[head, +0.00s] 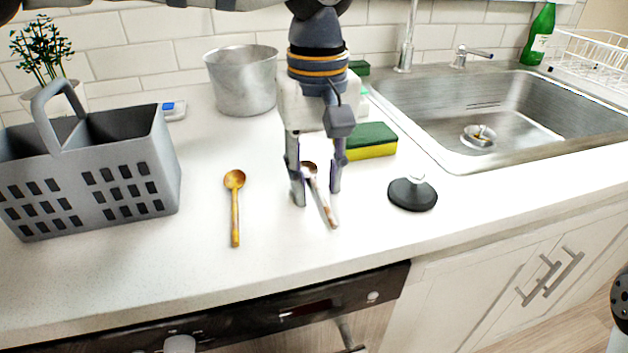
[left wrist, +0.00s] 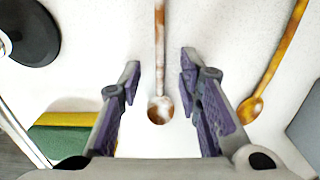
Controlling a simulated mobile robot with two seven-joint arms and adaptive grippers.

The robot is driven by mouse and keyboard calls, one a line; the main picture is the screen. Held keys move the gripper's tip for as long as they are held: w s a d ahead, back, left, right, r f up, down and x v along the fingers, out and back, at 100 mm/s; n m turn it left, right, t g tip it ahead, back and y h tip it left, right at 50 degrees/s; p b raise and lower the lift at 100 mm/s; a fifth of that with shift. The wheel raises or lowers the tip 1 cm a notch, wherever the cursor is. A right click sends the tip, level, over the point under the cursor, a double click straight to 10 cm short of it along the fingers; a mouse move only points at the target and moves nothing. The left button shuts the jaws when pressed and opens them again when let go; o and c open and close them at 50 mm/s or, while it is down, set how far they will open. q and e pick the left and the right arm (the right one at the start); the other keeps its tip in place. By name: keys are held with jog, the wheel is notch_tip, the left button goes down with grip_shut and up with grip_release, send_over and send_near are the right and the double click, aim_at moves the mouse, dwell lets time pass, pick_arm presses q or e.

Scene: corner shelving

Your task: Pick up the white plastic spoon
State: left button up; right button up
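A spoon with a dark brown bowl and a mottled brown and whitish handle (head: 328,213) lies on the counter. It also shows in the left wrist view, its bowl (left wrist: 160,110) between my fingers. It looks more like stained wood than plain white plastic. My left gripper (head: 317,194) points down over it, open, with one finger on each side. In the left wrist view the fingers (left wrist: 160,72) stand apart from the spoon. A golden-brown wooden spoon (head: 235,205) lies to the left. My right gripper is not in view.
A grey basket (head: 95,190) stands at the left and a metal pot (head: 243,82) behind. A green and yellow sponge (head: 370,142) and a black round stopper (head: 413,195) lie to the right, before the sink (head: 500,115). The front counter is clear.

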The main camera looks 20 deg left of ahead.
pick_arm(q)
jog(key=shift+r, duration=0.15)
grip_shut()
